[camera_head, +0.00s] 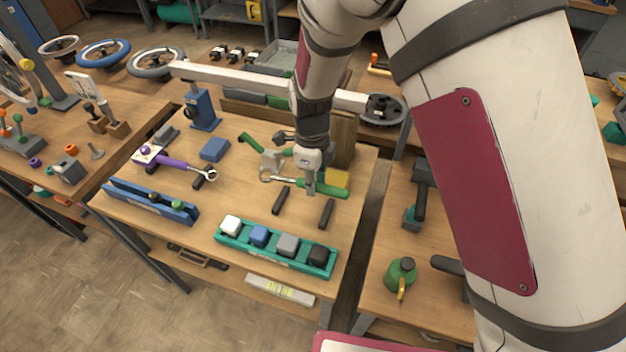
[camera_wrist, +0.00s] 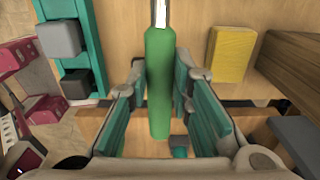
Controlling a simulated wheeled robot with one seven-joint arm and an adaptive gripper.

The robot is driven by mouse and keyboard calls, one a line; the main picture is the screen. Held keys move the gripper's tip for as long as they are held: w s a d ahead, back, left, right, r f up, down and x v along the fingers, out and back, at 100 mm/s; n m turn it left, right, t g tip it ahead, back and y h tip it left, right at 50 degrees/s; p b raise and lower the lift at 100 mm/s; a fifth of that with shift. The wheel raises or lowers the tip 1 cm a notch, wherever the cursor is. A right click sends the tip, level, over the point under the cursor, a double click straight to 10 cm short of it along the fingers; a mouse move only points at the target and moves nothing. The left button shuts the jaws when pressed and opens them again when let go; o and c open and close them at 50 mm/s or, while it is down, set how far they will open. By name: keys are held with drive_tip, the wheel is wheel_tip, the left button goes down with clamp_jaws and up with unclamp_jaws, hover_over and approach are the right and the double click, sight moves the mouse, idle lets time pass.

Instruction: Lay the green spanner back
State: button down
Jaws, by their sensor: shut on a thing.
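The green spanner has a green handle (camera_head: 334,190) and a bright metal shaft and end (camera_head: 284,179) pointing left in the head view. My gripper (camera_head: 311,188) is on its handle, pointing down over the table. In the wrist view the green handle (camera_wrist: 160,90) runs between the teal-padded fingers of my gripper (camera_wrist: 157,100), with the metal shaft at the top. The spanner appears held above the wooden table (camera_head: 240,200); the exact height is unclear. Two dark bars, a left one (camera_head: 281,201) and a right one (camera_head: 326,213), lie in front of it.
A purple spanner (camera_head: 175,163) lies at left. A teal tray (camera_head: 225,238) with several blocks and a blue tray (camera_head: 120,195) stand near the front edge. A yellow block (camera_wrist: 232,53) is close to the spanner. A white beam (camera_head: 240,78) spans the back.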

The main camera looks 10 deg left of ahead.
drive_tip(key=shift+f+b, duration=0.75)
drive_tip(key=shift+f, duration=2.95)
drive_tip(key=c, duration=1.4)
unclamp_jaws()
drive_tip(key=shift+o, duration=0.2)
wheel_tip(320, 180, up, 11)
drive_tip(key=shift+a+r, duration=0.1)
drive_tip(key=shift+a, duration=0.05)
drive_tip(key=shift+r, duration=0.4)
